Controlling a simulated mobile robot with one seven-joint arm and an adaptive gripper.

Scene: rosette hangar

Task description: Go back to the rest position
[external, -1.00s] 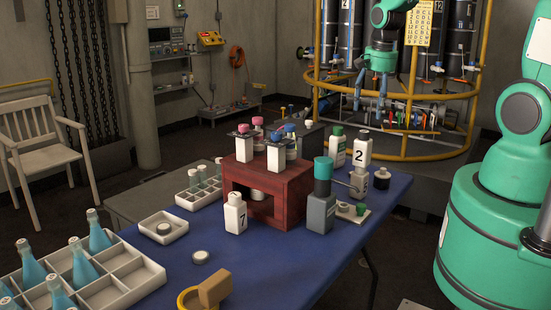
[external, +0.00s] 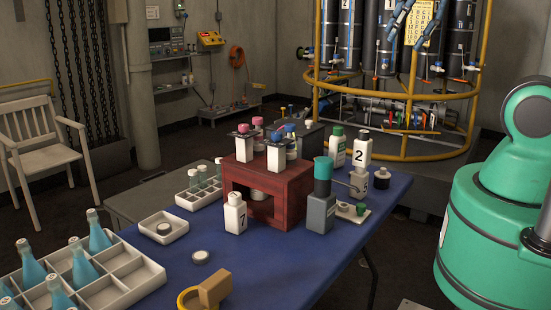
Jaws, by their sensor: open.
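My gripper (external: 417,27) shows at the top edge, right of centre, with its two blue fingers spread apart and nothing between them. It is in front of the caged cylinder rack and high above the table, touching nothing. The wrist above the fingers is cut off by the frame. My green arm base and lower joint stand at the right edge.
A blue table (external: 290,270) holds a red wooden stand (external: 293,190) with bottles, a grey bottle with a teal cap (external: 321,200), a white bottle marked 2 (external: 361,155) and a bottle crate (external: 135,282). A yellow-railed rack (external: 395,80) stands behind. The air above the table is clear.

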